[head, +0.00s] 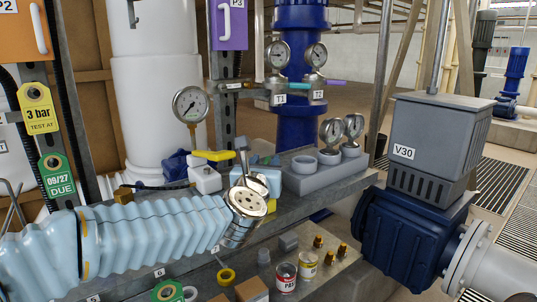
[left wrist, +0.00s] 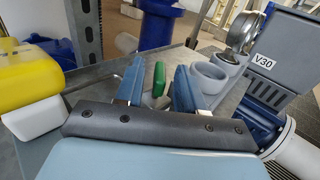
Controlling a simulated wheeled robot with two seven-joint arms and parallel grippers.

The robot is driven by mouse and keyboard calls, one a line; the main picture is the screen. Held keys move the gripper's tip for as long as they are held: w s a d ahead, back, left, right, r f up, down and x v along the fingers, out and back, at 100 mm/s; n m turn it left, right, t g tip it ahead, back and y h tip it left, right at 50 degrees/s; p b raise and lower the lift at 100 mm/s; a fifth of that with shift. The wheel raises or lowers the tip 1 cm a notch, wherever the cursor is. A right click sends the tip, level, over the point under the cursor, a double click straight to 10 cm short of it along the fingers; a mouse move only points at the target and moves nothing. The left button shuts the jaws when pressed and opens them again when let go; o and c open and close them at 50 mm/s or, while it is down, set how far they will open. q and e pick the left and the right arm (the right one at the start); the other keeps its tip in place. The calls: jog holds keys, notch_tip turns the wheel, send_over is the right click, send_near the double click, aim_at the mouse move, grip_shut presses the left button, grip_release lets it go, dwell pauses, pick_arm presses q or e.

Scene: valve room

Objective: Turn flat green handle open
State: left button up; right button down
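My left gripper (head: 262,162) is above the grey bench in the head view, next to the valve with the yellow handle. In the left wrist view its two blue fingers (left wrist: 158,88) stand apart, so it is open. A flat green handle (left wrist: 158,78) shows between and beyond the fingertips, with a gap on both sides. I cannot tell how far beyond them it is. In the head view my gripper and wrist hide that handle. My right gripper is in neither view.
A yellow handle (head: 213,155) on a white valve body is just left of my gripper. Grey cups (head: 304,164) stand to its right, near gauges. The grey V30 actuator (head: 438,140) is farther right. A lower shelf holds small cans (head: 286,277).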

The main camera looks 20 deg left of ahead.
aim_at(269, 157)
pick_arm(q)
jog(key=w, duration=0.4)
jog(key=shift+a+p, duration=0.15)
jog(key=shift+p, duration=0.15)
grip_shut()
